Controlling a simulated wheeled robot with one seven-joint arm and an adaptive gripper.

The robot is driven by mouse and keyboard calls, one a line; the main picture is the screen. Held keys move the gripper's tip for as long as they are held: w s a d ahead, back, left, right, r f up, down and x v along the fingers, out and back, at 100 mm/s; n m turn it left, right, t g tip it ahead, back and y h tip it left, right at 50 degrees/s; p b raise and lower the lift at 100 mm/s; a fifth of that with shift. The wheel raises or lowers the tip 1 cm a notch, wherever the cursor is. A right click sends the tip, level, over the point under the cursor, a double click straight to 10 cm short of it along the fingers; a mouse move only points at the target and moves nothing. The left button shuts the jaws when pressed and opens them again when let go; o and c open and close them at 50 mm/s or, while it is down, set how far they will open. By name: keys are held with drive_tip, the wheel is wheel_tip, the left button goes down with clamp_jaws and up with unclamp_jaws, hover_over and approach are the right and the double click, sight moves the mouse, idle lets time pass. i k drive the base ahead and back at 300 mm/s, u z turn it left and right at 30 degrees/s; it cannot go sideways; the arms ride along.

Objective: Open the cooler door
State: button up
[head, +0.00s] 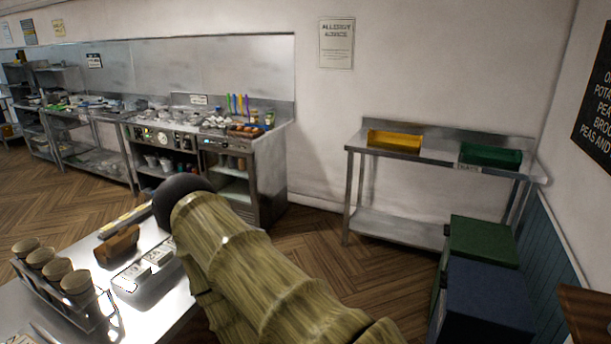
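I cannot make out a cooler door for certain. A steel cooking range (160,138) stands along the back wall. At its right end is an under-counter steel unit (268,175) with an open-looking front and shelves inside; I cannot tell whether this is the cooler. My arm, in a yellow-brown ribbed cover, reaches from the bottom edge up to the left and ends in a dark rounded part. No gripper fingers show, so I cannot see what my gripper is doing.
A near counter (168,322) at lower left holds a rack of cups (55,272). At right, a steel table (440,152) bears a yellow tray (395,141) and a green tray (490,155). Green (482,240) and blue (490,300) boxes stand below. Wooden floor (305,228) lies open between.

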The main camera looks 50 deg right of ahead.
sight(204, 160)
drive_tip(key=z, duration=1)
drive_tip(key=i, duration=1.65)
drive_tip(key=u, duration=0.05)
